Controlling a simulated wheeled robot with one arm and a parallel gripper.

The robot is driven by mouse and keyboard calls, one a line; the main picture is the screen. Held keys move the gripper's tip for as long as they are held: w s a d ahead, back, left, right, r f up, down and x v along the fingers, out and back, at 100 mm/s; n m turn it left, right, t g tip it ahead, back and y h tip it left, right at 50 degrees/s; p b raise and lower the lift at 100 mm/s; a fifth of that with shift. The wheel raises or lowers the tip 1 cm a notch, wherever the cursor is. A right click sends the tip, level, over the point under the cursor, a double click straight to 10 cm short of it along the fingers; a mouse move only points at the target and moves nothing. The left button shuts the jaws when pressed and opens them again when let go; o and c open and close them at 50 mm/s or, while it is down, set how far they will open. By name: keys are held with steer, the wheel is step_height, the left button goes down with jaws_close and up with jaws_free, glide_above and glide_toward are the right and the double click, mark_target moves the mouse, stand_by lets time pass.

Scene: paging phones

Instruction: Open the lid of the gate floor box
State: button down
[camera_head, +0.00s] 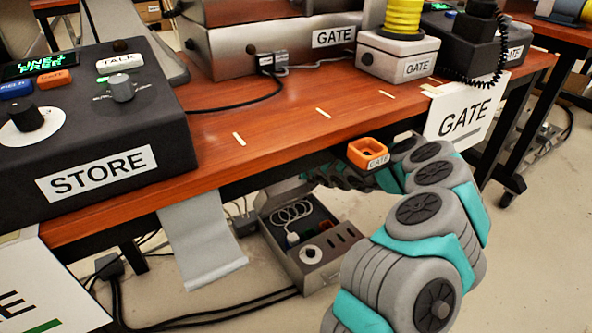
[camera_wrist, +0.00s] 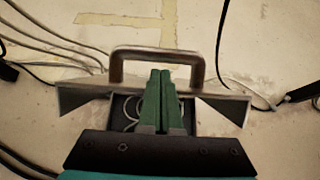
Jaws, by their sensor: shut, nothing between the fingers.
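The gate floor box (camera_head: 318,275) is a grey metal box on the floor under the table. Its inside shows a coiled white cable, a plug and a round knob. Its lid (camera_head: 283,193) appears raised at the far side, partly hidden by the table and my arm. In the wrist view, the lid's edge (camera_wrist: 88,94) runs across the picture with a brown arched handle (camera_wrist: 157,52) beyond it. My gripper (camera_wrist: 158,74) is shut and empty, its green fingers over the box opening and overlapping the lid edge and handle in view. Contact is unclear. The table and arm hide the fingers in the head view.
The wooden table (camera_head: 270,130) overhangs the box. An orange GATE holder (camera_head: 367,153) sits at its edge beside my arm. A grey sheet (camera_head: 203,245) hangs left of the box. Black cables (camera_head: 190,318) lie on the floor. Open floor is at lower right.

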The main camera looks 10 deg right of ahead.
steer(key=v, duration=0.7)
steer(key=shift+r, duration=0.15)
